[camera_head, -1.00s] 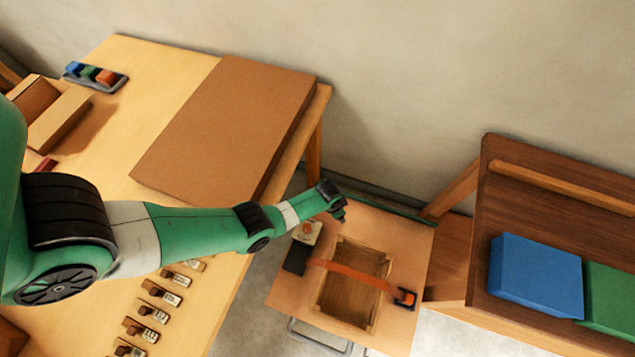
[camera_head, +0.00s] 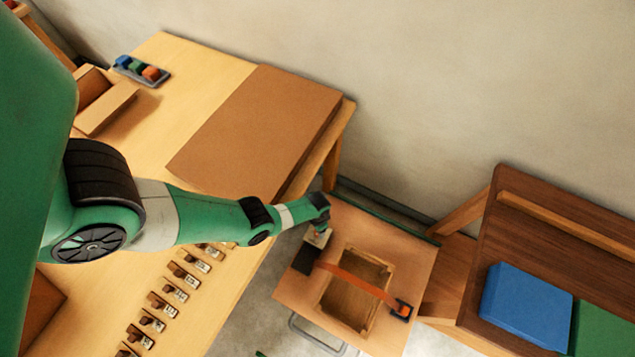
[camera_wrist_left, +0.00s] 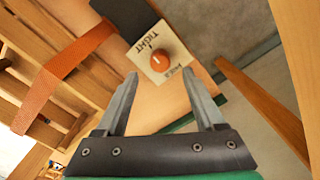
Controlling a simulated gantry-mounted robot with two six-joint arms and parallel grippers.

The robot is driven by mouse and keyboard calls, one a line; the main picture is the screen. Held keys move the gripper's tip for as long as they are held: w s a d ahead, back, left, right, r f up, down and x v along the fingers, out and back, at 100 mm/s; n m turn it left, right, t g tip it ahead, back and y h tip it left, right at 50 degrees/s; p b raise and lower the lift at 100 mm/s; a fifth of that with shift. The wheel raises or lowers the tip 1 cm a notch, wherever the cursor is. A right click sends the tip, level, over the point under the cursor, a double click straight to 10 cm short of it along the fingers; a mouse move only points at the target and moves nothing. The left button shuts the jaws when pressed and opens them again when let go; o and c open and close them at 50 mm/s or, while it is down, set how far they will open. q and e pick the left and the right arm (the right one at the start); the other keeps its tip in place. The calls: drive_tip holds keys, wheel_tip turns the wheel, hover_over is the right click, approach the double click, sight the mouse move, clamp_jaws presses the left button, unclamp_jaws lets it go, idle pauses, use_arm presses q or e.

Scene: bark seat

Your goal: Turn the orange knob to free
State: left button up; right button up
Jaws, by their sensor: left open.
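The orange knob (camera_wrist_left: 158,62) sits on a cream plate (camera_wrist_left: 172,52) marked TIGHT and FREE. A pale mark shows on the knob, but it is too small to read surely which word it faces. My left gripper (camera_wrist_left: 160,73) is open, its fingertips pointing at the knob from either side, apparently short of it. In the head view my left gripper (camera_head: 319,229) is over the cream plate (camera_head: 318,240) and hides the knob. An orange strap (camera_head: 355,279) runs from the black block beside the plate across a wooden crate (camera_head: 334,291). My right gripper is not in view.
The crate stands on a small wooden stand (camera_head: 402,252). A dark buckle with orange (camera_head: 402,309) is at the strap's far end. A work table (camera_head: 215,85) is left; a dark wooden bench (camera_head: 560,235) with blue and green blocks is right.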

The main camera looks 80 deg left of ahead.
use_arm(q)
wheel_tip(320, 180, down, 7)
drive_tip(key=b, duration=0.4)
drive_tip(key=shift+r+b, duration=0.1)
drive_tip(key=shift+b, duration=0.2)
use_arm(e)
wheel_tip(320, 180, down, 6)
use_arm(q)
drive_tip(key=shift+r, duration=0.1)
clamp_jaws()
